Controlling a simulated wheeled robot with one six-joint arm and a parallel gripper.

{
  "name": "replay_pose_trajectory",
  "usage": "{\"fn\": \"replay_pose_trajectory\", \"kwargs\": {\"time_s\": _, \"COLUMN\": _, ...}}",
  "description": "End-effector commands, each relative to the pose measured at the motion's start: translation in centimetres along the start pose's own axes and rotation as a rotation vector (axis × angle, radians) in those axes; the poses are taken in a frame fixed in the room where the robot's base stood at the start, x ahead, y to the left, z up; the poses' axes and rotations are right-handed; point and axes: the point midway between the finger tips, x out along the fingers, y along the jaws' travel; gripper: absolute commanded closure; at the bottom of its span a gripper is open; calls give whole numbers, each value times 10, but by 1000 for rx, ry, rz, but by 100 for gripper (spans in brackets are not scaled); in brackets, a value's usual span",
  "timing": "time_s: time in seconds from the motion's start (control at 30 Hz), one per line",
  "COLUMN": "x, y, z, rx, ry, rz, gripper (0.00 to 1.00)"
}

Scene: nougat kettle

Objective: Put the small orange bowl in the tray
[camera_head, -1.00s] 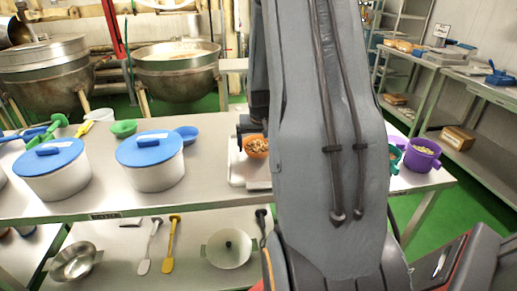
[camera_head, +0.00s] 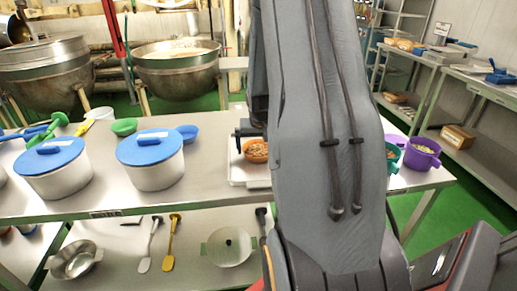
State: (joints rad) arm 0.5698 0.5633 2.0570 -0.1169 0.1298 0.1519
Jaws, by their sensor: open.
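The small orange bowl (camera_head: 256,151) holds something brownish and rests over the pale tray (camera_head: 238,173) on the steel table, left of my arm. My gripper (camera_head: 243,139) shows partly as dark parts just above and beside the bowl's far left rim. It is open. My arm's large grey link hides the rest of the gripper and the right part of the tray. I cannot tell whether a finger touches the bowl.
Two white pots with blue lids (camera_head: 150,158) stand left on the table (camera_head: 205,192). A green bowl (camera_head: 124,126) and a blue bowl (camera_head: 187,133) sit behind them. A purple pot (camera_head: 422,153) and a teal container (camera_head: 394,157) stand right of my arm.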

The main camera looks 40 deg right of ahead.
Motion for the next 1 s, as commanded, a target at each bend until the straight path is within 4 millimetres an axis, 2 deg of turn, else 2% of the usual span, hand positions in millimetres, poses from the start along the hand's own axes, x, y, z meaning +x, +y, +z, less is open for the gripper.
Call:
{"fn": "replay_pose_trajectory", "kwargs": {"time_s": 0.6, "x": -92, "y": 0, "z": 0, "rx": 1, "ry": 3, "rz": 0, "gripper": 0}}
{"fn": "replay_pose_trajectory", "kwargs": {"time_s": 0.87, "x": -113, "y": 0, "z": 0, "rx": 0, "ry": 1, "rz": 0, "gripper": 0}}
{"fn": "replay_pose_trajectory", "kwargs": {"time_s": 0.93, "x": -116, "y": -6, "z": 4, "rx": -11, "ry": -5, "rz": -4, "gripper": 0}}
{"fn": "replay_pose_trajectory", "kwargs": {"time_s": 1.0, "x": -118, "y": -22, "z": 16, "rx": -41, "ry": -20, "rz": -16, "gripper": 0}}
